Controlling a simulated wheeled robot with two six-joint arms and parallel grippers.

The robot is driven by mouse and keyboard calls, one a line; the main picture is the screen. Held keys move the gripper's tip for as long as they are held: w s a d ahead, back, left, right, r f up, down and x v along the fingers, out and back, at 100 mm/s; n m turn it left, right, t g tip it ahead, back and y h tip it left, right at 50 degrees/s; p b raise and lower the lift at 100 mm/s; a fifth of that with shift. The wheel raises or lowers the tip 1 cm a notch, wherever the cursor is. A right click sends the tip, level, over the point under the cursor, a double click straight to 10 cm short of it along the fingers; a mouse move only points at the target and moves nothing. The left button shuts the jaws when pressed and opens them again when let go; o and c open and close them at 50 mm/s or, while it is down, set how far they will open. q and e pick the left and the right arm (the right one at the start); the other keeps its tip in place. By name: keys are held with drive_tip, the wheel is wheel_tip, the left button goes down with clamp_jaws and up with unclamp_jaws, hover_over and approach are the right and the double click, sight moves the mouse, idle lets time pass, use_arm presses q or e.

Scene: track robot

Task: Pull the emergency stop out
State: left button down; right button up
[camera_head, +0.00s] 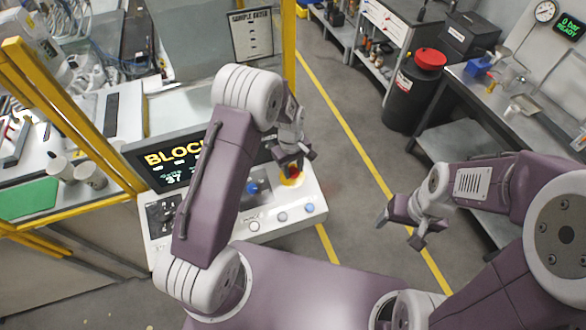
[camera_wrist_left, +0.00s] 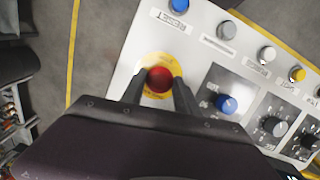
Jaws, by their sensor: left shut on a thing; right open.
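The emergency stop is a red mushroom button (camera_wrist_left: 159,79) on a yellow round plate (camera_wrist_left: 147,61) at one end of the white control panel (camera_wrist_left: 200,45). In the head view the button (camera_head: 292,171) shows only partly below my left gripper (camera_head: 293,158). In the left wrist view my left gripper (camera_wrist_left: 159,88) has one finger on each side of the red button and is shut on it. My right gripper (camera_head: 402,231) is open and empty, over the floor to the right of the panel.
A screen reading "BLOCK" (camera_head: 175,160) stands behind the panel, partly hidden by my left arm. Yellow posts (camera_head: 288,45) stand behind.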

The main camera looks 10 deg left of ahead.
use_arm(q)
drive_tip(key=c, duration=1)
unclamp_jaws()
drive_tip(key=shift+w+r, duration=0.1)
drive_tip(key=shift+o, duration=0.5)
drive_tip(key=shift+r+b, duration=0.3)
drive_tip(key=shift+b, duration=0.05)
wheel_tip(320, 180, up, 8)
drive_tip(key=b, duration=0.2)
drive_tip(key=shift+s+a+r+b, duration=0.2)
drive_tip(key=shift+s+r+b, duration=0.05)
drive_tip(key=shift+b, duration=0.05)
